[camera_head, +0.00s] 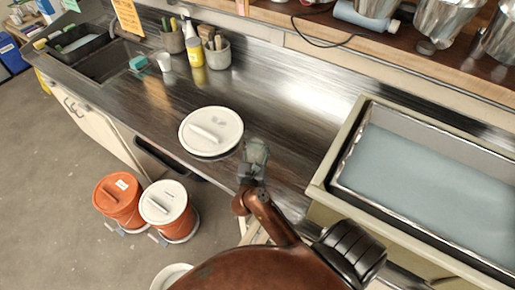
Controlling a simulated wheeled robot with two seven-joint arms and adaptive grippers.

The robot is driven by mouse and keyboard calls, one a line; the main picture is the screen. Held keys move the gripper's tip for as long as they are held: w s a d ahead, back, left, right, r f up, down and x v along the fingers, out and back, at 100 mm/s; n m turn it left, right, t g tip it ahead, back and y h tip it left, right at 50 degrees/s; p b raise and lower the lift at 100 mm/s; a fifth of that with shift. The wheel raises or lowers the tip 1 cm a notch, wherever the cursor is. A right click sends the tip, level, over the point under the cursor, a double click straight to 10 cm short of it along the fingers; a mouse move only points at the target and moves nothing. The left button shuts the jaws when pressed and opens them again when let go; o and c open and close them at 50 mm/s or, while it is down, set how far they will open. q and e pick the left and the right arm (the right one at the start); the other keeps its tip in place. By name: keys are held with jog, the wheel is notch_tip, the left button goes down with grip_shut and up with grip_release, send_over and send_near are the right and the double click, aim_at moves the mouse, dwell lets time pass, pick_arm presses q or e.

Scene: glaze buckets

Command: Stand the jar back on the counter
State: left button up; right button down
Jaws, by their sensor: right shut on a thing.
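A small greyish-green jar (258,150) shows at the tip of my right gripper (251,172), which is shut on it. The jar is small in the picture and partly hidden by the gripper. It appears over the counter (285,165), just right of a white round lid; I cannot tell whether it touches the counter. My left gripper is not in view.
The white lid (211,131) with a bar handle lies near the counter's front edge. A large basin (425,190) of blue-grey liquid is at right. Tool pots (217,54) and a yellow bottle (195,52) stand behind. Orange (119,201) and white-lidded (167,208) buckets stand on the floor.

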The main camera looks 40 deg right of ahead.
jog(key=shift+w+d+f, duration=0.1)
jog(key=shift+w+f, duration=0.05)
jog(key=shift+f, duration=0.5)
jog(key=shift+w+f, duration=0.1)
jog(key=shift+f, duration=0.8)
jog(key=shift+f, duration=0.15)
jog(key=c, duration=1)
grip_release()
jog(key=shift+c, duration=0.2)
